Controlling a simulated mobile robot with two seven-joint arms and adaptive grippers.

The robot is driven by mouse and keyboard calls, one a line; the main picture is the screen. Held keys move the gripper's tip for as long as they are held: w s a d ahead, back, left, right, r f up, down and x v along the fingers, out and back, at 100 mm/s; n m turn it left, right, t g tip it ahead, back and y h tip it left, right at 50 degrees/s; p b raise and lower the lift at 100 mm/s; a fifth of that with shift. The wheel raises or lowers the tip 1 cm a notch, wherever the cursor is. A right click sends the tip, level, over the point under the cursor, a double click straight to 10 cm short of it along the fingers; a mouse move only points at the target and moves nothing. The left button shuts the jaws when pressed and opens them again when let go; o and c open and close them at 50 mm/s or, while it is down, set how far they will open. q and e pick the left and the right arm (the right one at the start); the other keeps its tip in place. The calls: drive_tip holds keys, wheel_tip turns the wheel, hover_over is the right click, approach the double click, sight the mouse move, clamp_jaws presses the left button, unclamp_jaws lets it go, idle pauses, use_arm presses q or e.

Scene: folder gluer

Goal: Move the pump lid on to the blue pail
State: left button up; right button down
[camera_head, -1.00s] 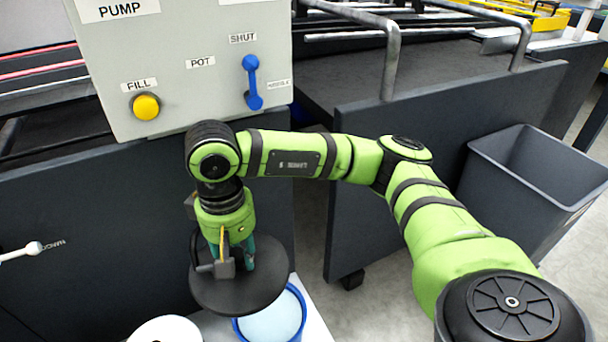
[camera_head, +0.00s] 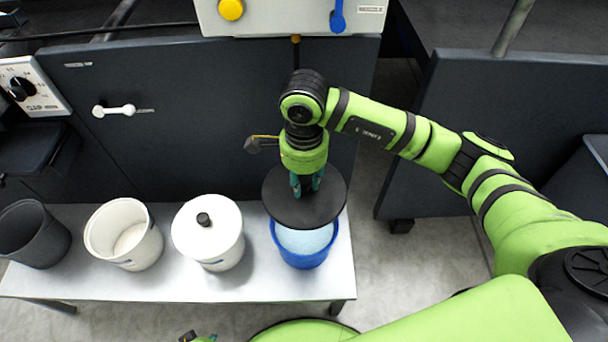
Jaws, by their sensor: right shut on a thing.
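The pump lid (camera_head: 330,203) is a wide dark grey disc. My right gripper (camera_head: 305,186) is shut on its middle part, which the fingers mostly hide. The blue pail (camera_head: 302,262) stands upright at the right end of a pale bench, with pale blue contents. The lid overlaps the pail's back part in the picture and looks held above it; the exact gap cannot be told. The pail's front rim and contents show. A small dark and teal part at the bottom edge looks like my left gripper (camera_head: 199,338), mostly cut off.
On the bench (camera_head: 200,283), left of the pail, stand a white lidded pail (camera_head: 213,248) with a black knob, an open white pail (camera_head: 122,250) and a dark pail (camera_head: 35,235). A dark machine panel (camera_head: 180,160) rises behind. A grey bin (camera_head: 590,185) is at right.

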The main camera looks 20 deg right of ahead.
sight(304, 190)
wheel_tip(304, 190, down, 4)
drive_tip(key=shift+r+b, duration=0.1)
drive_tip(key=shift+b, duration=0.9)
wheel_tip(304, 190, down, 3)
drive_tip(key=shift+r+b, duration=0.2)
drive_tip(key=shift+b, duration=0.6)
wheel_tip(304, 190, down, 2)
drive_tip(key=shift+b, duration=0.65)
drive_tip(key=shift+f+b, duration=0.5)
drive_tip(key=shift+f, duration=0.2)
drive_tip(key=shift+f+b, duration=0.6)
drive_tip(key=shift+f, duration=0.35)
drive_tip(key=shift+f+b, duration=0.5)
drive_tip(key=shift+f, duration=0.3)
drive_tip(key=shift+f+b, duration=0.4)
drive_tip(key=shift+b, duration=0.05)
use_arm(q)
drive_tip(key=w+d+r+t, duration=0.1)
drive_tip(key=w+r+t, duration=0.1)
drive_tip(key=r, duration=0.8)
drive_tip(key=w+d+r+t, duration=0.1)
drive_tip(key=w+r, duration=0.4)
drive_tip(key=r, duration=0.5)
drive_tip(key=shift+d+r+t+h+b, duration=0.2)
drive_tip(key=shift+t+h+b, duration=0.1)
drive_tip(key=shift+t+h, duration=0.1)
use_arm(e)
drive_tip(key=shift+f, duration=0.3)
